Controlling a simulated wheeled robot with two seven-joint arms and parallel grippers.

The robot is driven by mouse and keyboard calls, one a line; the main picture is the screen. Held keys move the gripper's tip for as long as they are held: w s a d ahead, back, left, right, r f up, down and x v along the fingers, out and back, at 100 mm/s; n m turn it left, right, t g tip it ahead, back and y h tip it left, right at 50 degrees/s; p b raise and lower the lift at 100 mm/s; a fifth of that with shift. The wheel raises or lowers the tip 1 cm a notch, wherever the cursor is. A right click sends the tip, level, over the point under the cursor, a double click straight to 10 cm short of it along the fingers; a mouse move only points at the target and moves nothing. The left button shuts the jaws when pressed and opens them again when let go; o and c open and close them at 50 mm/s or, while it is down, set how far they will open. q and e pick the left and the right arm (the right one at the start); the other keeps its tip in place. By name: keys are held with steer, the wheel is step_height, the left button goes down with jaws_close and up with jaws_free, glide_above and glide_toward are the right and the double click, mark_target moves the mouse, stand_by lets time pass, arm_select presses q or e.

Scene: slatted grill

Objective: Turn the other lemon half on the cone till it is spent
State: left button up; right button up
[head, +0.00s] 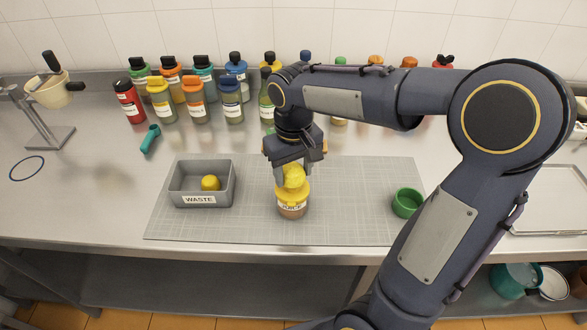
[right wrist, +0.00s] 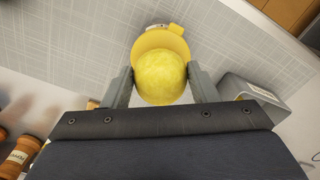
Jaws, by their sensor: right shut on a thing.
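A yellow lemon half (head: 293,176) sits cut side down on top of the yellow-topped juicer jar (head: 292,204), which stands upright on the grey mat. My right gripper (head: 294,164) comes down from above and is shut on this lemon half. In the right wrist view the lemon half (right wrist: 161,77) is between the two fingers, over the yellow juicer rim (right wrist: 160,39). The cone is hidden under the lemon. Another yellow lemon piece (head: 210,183) lies in the grey waste bin (head: 188,205). My left gripper is not in view.
The grey mat (head: 360,225) has free room around the jar. A green bowl (head: 407,203) stands at its right. Several coloured bottles (head: 160,100) stand in rows behind. A teal-handled tool (head: 150,138) lies at the left, near a stand with a cup (head: 48,92).

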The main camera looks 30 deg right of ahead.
mark_target(292, 196)
steer(key=shift+f+b, duration=0.95)
steer(key=shift+f, duration=0.45)
stand_by(0.4)
steer(key=o, duration=0.5)
steer(key=shift+c, duration=0.2)
steer(key=c, duration=0.5)
steer(key=shift+o, duration=0.2)
steer(key=shift+r, duration=0.1)
